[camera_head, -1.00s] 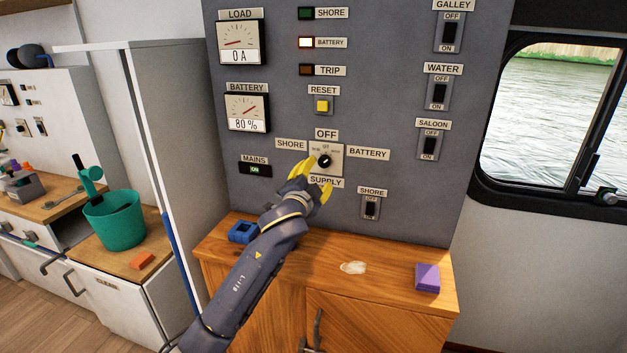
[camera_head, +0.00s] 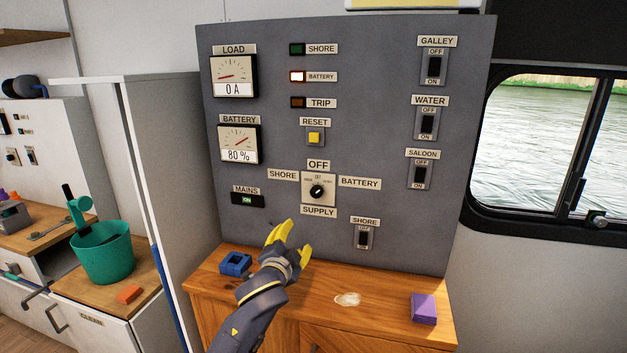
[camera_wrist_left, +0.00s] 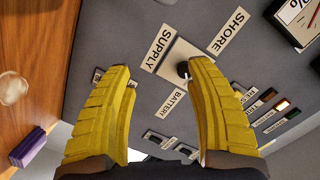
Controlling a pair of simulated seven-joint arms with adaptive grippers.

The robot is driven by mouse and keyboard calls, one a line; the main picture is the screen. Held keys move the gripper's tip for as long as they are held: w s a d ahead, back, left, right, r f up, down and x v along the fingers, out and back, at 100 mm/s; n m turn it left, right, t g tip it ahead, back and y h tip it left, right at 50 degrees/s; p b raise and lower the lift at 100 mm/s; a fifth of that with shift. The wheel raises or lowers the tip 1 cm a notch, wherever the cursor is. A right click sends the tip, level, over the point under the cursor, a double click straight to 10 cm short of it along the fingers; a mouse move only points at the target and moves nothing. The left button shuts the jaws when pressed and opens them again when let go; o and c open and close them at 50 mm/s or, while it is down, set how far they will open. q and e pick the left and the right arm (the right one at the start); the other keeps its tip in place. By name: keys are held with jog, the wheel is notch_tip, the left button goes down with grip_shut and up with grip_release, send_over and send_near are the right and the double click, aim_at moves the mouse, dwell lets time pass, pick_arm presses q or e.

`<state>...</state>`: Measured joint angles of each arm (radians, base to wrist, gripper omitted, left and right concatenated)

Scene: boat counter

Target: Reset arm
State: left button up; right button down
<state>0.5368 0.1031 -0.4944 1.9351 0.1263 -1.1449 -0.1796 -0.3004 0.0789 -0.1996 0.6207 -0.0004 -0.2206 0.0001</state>
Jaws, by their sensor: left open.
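My left gripper (camera_head: 291,238) is open and empty, its yellow fingers apart in front of the lower part of the grey panel, below and left of the supply knob. The black supply knob (camera_head: 317,191) sits on a pale plate between the SHORE and BATTERY labels, with OFF above. It also shows in the left wrist view (camera_wrist_left: 182,69), partly covered by a finger. The gripper looks clear of the knob in the head view. The yellow reset button (camera_head: 314,137) is higher on the panel. My right gripper is not in view.
The wooden counter (camera_head: 385,311) below the panel carries a blue block (camera_head: 235,264), a pale patch (camera_head: 347,300) and a purple block (camera_head: 423,308). A teal bucket (camera_head: 104,262) stands on the left cabinet. The BATTERY lamp (camera_head: 297,76) is lit.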

pick_arm(q)
jog(key=s+a+f+n+g+y, duration=0.1)
jog(key=s+a+f, duration=0.35)
jog(key=f, duration=0.25)
jog(key=s+a+f+n+g+y, duration=0.1)
jog(key=s+a+f+y, duration=0.15)
jog(key=s+f, duration=0.45)
jog(key=s+a+f+n+g+y, duration=0.15)
jog(key=s+a+f, duration=0.4)
jog(key=s, duration=0.55)
jog(key=s+a+f+n+g+y, duration=0.1)
jog(key=s+a+f+g+y, duration=0.15)
jog(key=s+a+f, duration=0.6)
jog(key=s+a+f+n+g+y, duration=0.1)
jog(key=s+a+f+g, duration=0.3)
jog(key=s, duration=0.9)
jog(key=s+d+f+g+h, duration=0.1)
jog(key=d+f+h, duration=0.1)
jog(key=f, duration=1.2)
jog(key=s+d+f+g+h, duration=0.1)
jog(key=d+f+h, duration=0.15)
jog(key=f, duration=1.15)
jog(key=s+f+n+g, duration=0.3)
jog(key=s+f, duration=1.9)
jog(key=shift+s+d+n+h, duration=0.15)
jog(key=shift+d+n+h, duration=0.2)
jog(key=shift+h, duration=0.05)
